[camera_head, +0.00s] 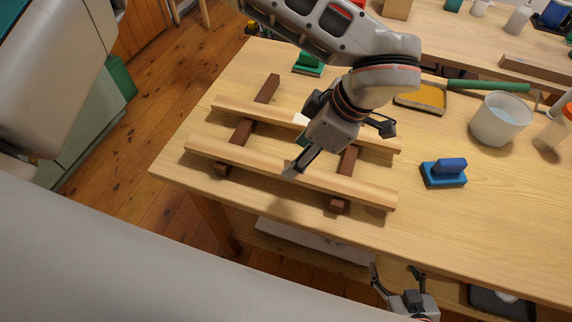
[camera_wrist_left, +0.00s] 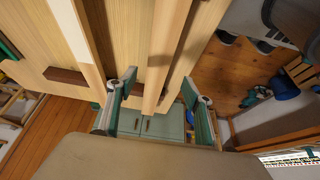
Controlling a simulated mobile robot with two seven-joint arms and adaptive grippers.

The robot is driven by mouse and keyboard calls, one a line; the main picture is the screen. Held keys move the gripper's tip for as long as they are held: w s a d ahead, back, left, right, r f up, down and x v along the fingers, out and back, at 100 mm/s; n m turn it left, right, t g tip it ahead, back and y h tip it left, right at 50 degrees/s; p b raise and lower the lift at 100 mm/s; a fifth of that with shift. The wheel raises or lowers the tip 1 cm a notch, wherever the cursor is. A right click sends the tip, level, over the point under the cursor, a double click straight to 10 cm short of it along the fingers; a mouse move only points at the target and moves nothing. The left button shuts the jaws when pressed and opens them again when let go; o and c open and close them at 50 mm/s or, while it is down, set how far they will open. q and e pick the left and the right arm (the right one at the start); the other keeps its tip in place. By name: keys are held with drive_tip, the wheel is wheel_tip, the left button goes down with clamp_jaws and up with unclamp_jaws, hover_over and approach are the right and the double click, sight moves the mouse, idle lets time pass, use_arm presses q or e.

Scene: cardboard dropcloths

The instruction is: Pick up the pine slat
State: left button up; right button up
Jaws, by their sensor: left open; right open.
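Two long pale slats lie side by side across two dark brown battens (camera_head: 240,131) on the table. The near pine slat (camera_head: 230,159) is plain; the far slat (camera_head: 243,111) shows a whitish patch near its middle. My left gripper (camera_head: 338,152) is open above the slats and hides part of both in the head view. In the left wrist view, the plain slat (camera_wrist_left: 166,40) runs between the open fingers (camera_wrist_left: 159,77), and the slat with the white part (camera_wrist_left: 72,28) lies to the left. Contact cannot be told. My right gripper (camera_head: 397,275) is open and empty below the table's front edge.
A blue-handled block (camera_head: 444,173), a white bucket (camera_head: 499,119), a yellow-topped tray (camera_head: 421,98) and a green roll (camera_head: 487,86) stand right of the slats. A green-handled tool (camera_head: 307,65) lies behind them. The front right tabletop is clear.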

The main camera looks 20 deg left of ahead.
use_arm(q)
drive_tip(key=x, duration=0.6)
drive_tip(key=shift+w+d+f, duration=0.15)
drive_tip(key=shift+d, duration=0.05)
drive_tip(key=c, duration=1.3)
